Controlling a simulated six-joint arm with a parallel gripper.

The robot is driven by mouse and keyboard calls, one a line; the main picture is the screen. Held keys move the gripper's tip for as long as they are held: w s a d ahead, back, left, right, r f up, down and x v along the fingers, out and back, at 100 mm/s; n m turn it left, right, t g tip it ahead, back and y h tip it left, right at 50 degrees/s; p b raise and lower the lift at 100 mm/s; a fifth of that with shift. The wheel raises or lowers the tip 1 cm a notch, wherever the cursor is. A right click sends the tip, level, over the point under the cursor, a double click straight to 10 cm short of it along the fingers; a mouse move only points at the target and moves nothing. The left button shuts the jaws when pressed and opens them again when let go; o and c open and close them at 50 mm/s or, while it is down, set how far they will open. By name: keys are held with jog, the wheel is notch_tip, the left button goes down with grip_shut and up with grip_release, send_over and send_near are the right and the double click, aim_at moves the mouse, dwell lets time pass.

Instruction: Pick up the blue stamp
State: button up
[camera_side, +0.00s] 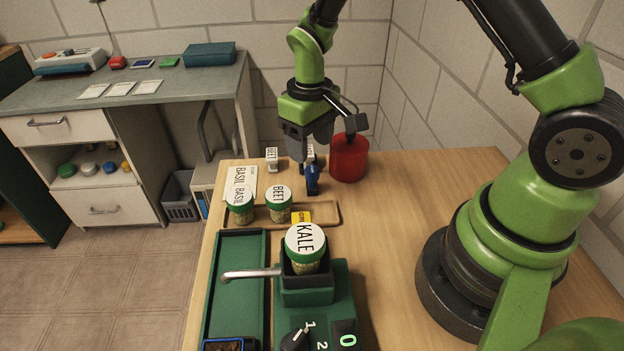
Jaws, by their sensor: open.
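The blue stamp (312,182) stands on the wooden table in front of my gripper, left of a red pot. My gripper (311,158) points down, just above and behind the stamp in the picture. Its jaws are open, and its fingers partly hide what is behind them. I cannot tell whether a finger touches the stamp.
The red pot (349,158) stands close right of my gripper. Small white labelled blocks are behind the stamp, one of them a BEET block (272,159). Lidded jars stand on a wooden tray (330,213). A green device holds the KALE jar (306,243).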

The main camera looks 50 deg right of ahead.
aim_at(312, 169)
notch_tip(312, 169, down, 7)
jog(key=shift+s+r, duration=0.1)
jog(key=shift+s, duration=0.05)
dwell(0.4)
jog(key=c, duration=1)
